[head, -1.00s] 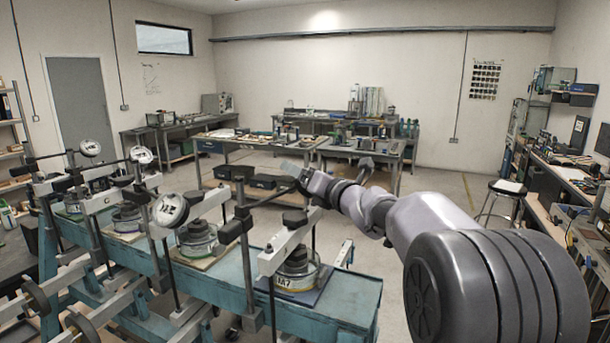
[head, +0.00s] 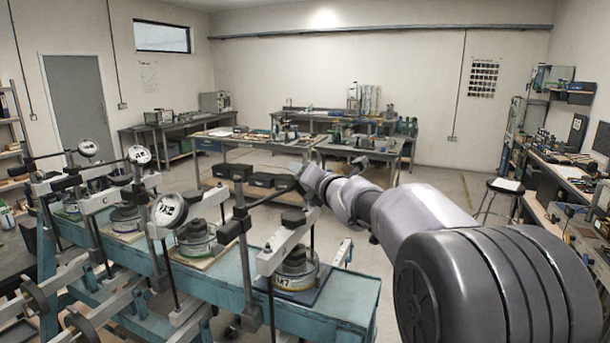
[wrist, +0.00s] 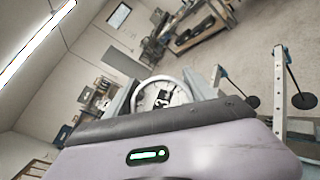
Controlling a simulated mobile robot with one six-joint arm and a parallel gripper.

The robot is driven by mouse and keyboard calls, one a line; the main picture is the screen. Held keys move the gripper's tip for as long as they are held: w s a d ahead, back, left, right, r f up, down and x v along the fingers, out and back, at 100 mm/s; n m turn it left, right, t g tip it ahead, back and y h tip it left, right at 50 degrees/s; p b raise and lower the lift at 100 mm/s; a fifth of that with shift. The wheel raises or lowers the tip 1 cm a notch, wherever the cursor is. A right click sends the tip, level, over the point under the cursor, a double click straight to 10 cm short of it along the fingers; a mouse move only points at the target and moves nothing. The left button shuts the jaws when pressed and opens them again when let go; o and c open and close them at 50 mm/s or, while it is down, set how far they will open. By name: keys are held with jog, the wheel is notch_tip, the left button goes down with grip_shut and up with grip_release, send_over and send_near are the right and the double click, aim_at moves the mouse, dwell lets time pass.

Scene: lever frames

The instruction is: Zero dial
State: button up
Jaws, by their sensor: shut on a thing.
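The lower part of the dial is hidden by the wrist body, and I cannot read the needle. In the head view, my gripper (head: 297,172) is at the top of the nearest lever frame (head: 289,246), mostly hidden behind my wrist. The dial there is not clearly visible.
Other lever frames stand in a row along the teal bench (head: 225,305), with dials at the left (head: 171,210), further back (head: 140,155) and furthest back (head: 88,148). A round weight pot marked M7 (head: 296,281) stands under the nearest frame. A stool (head: 505,187) stands at the right.

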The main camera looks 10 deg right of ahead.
jog(key=o, duration=1.4)
jog(key=v, duration=1.7)
jog(key=shift+s, duration=0.25)
